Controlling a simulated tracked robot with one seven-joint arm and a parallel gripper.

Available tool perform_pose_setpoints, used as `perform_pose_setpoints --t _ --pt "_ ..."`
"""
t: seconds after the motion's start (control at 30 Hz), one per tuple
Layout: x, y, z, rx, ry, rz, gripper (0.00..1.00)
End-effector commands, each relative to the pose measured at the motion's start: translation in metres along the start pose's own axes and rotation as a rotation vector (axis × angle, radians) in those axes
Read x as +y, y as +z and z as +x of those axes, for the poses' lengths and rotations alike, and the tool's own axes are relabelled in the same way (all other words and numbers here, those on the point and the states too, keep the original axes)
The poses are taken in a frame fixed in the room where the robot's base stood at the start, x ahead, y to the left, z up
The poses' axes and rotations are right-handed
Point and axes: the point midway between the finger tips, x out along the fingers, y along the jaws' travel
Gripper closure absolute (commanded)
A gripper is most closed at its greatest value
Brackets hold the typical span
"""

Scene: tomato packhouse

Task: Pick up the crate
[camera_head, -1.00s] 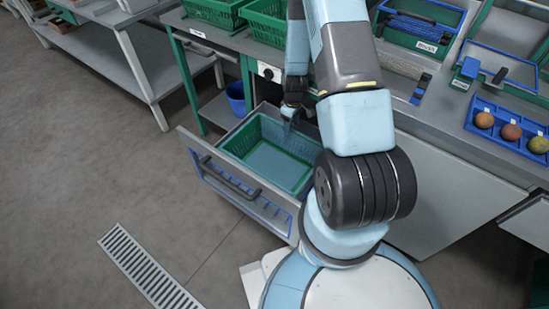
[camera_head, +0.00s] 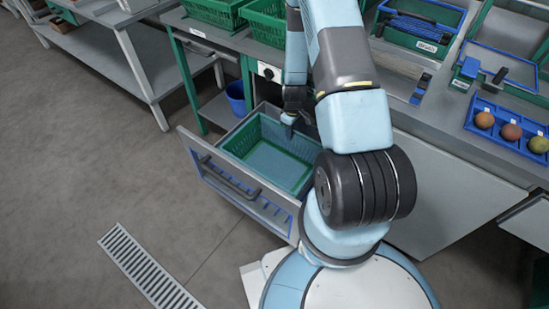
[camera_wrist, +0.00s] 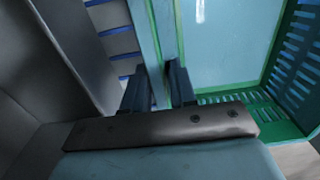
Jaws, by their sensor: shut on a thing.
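The green crate (camera_head: 236,141) sits in the open drawer (camera_head: 233,187), and its inside looks empty. My gripper (camera_head: 290,127) is at the crate's far right rim in the head view. In the wrist view, the fingers of my gripper (camera_wrist: 160,92) stand on either side of the crate's wall (camera_wrist: 165,38), shut on it. The slotted side of the crate (camera_wrist: 297,55) shows at the right. My arm hides the crate's right part in the head view, and I cannot tell whether it is clear of the drawer floor.
The workbench (camera_head: 440,122) behind the drawer carries green crates (camera_head: 270,22) and a blue tray of tomatoes (camera_head: 507,133). A blue bucket (camera_head: 236,98) stands under the bench. The floor (camera_head: 90,190) at the left is clear, with a drain grate (camera_head: 148,265).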

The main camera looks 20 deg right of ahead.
Motion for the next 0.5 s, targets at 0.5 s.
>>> perform_pose_setpoints --t 0.5 --pt "0.0013 0.0013 0.0001 0.000 0.000 0.002 1.00"
